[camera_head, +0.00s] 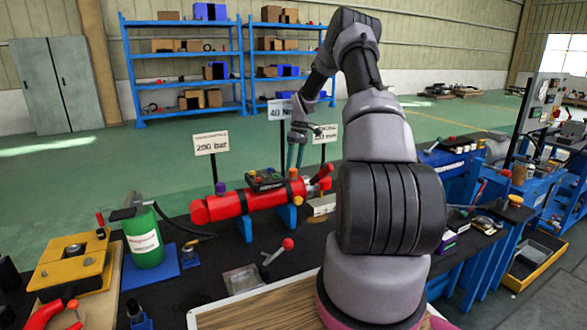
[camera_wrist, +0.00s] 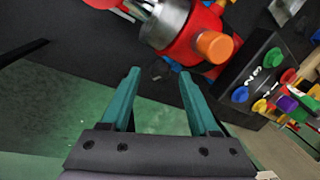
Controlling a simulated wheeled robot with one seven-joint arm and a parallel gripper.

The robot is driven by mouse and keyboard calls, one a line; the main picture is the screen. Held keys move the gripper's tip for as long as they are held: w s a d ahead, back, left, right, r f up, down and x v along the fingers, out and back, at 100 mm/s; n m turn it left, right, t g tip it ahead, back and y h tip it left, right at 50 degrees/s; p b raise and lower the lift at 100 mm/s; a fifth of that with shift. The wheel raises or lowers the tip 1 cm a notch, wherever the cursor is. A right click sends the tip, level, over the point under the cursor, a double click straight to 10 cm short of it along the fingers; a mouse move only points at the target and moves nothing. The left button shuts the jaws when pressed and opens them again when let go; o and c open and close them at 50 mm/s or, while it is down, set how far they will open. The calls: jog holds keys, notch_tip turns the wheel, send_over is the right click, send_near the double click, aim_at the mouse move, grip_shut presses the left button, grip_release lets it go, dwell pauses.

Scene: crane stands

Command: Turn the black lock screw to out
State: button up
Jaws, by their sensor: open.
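My gripper (camera_head: 296,158) has teal fingers and hangs above the far side of the red cylinder (camera_head: 228,206). In the wrist view my gripper (camera_wrist: 158,74) is open, with nothing between its fingers. The red cylinder (camera_wrist: 190,47) lies beyond the fingertips there, with a silver collar (camera_wrist: 165,22) and an orange knob (camera_wrist: 214,46). No gap is closed between fingers and cylinder as far as I can see. I cannot make out a black lock screw in either view; it may be hidden or too small.
A dark button box (camera_head: 265,180) sits on the cylinder; its coloured buttons show in the wrist view (camera_wrist: 262,88). Signs on posts, such as the 200 bar sign (camera_head: 211,143), stand behind. A green bottle (camera_head: 143,238) and a red-knobbed lever (camera_head: 277,252) stand nearer.

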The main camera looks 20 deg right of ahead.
jog(key=s+v, duration=0.1)
jog(key=v, duration=0.8)
jog(key=shift+w, duration=0.5)
jog(key=shift+r, duration=0.2)
jog(key=s+a+r+m+t+h, duration=0.1)
jog(key=s+a+r+m+t, duration=0.1)
jog(key=s+a+r, duration=0.65)
jog(key=s+a+r+m+t+h, duration=0.1)
jog(key=s+a+r, duration=0.35)
jog(key=r, duration=0.75)
jog(key=s+a+r+m+t, duration=0.1)
jog(key=s+a+m+t, duration=0.1)
jog(key=s, duration=1)
jog(key=s+a+r+m+t+y, duration=0.1)
jog(key=s+a+r+m+t, duration=0.1)
jog(key=s, duration=1.1)
jog(key=a+m+t, duration=0.1)
jog(key=a+m, duration=0.1)
jog(key=a, duration=0.1)
jog(key=shift+s+a+r+m, duration=0.2)
jog(key=shift+s+a+m, duration=0.1)
jog(key=shift+a, duration=0.1)
